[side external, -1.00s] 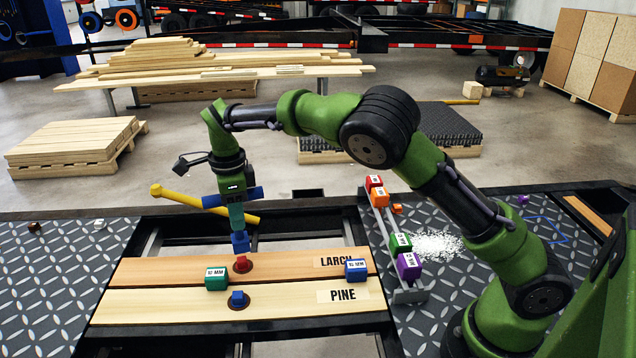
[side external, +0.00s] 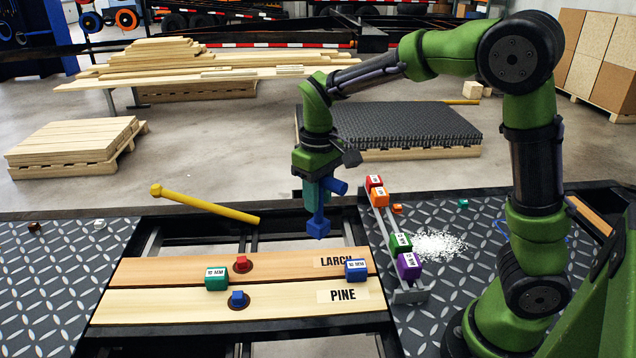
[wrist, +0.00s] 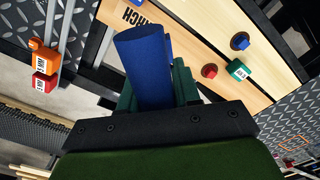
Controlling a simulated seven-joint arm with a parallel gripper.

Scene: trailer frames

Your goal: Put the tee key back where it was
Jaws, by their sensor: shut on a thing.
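My gripper (side external: 316,198) is shut on the blue tee key (side external: 319,225). The key hangs upright, its crossbar sticking out to the right of my teal fingers and its shaft pointing down. Its lower end is in the air above the gap behind the LARCH board (side external: 300,264). In the wrist view the blue crossbar (wrist: 148,65) shows between my gripper's fingers, and the shaft is hidden. A blue outline (side external: 498,222) is marked on the right diamond plate, partly hidden by my arm.
A rack (side external: 381,225) of red, orange, green and purple blocks stands right of the key. A red bolt (side external: 243,264) sits on LARCH and a blue bolt (side external: 238,299) on PINE (side external: 160,305). Green (side external: 216,279) and blue (side external: 357,271) blocks rest on the boards. White grains (side external: 437,246) lie beyond the rack.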

